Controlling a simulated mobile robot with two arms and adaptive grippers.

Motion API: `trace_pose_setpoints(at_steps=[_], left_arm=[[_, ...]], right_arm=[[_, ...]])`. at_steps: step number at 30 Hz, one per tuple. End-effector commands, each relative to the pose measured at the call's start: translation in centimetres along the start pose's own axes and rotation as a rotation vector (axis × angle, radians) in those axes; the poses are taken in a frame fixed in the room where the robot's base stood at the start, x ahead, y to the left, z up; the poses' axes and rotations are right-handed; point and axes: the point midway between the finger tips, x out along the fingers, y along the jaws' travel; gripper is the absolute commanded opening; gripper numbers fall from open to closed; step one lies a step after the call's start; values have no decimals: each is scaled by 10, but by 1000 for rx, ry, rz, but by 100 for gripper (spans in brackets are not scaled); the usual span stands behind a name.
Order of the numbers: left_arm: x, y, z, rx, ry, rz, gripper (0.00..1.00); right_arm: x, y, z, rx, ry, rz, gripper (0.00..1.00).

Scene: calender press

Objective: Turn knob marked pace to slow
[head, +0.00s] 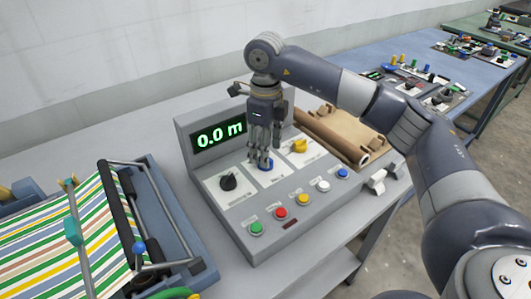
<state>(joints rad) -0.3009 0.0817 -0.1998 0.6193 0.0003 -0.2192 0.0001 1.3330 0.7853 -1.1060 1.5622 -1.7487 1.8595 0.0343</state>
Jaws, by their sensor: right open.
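The grey control console (212,222) stands on the table and carries three knobs in a row. The black knob (228,182) is at the left, the blue knob (267,165) in the middle and the yellow knob (299,146) at the right. The labels are too small to read, so I cannot tell which knob is marked pace. My right gripper (261,158) points down over the blue knob with its fingers open and partly hides it. I cannot tell whether the fingers touch it. My left gripper is out of view.
The console's display (218,136) reads "0.0 m". Green (256,228), red (281,212) and other push buttons line the console's front. A press with striped cloth (45,235) is at the left. A brown roll (335,138) lies behind the console at the right.

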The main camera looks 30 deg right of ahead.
Motion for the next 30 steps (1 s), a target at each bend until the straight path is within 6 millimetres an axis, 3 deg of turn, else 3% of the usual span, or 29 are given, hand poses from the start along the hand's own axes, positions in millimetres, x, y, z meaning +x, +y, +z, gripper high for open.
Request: trace_pose_setpoints(at_steps=[6,12,18,30], left_arm=[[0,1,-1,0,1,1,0],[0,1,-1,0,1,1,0],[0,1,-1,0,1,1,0],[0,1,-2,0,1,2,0]], right_arm=[[-50,0,1,-1,-5,-2,54],[-84,0,1,0,-3,-2,54],[-96,0,0,0,-1,0,54],[-96,0,0,-1,0,0,54]])
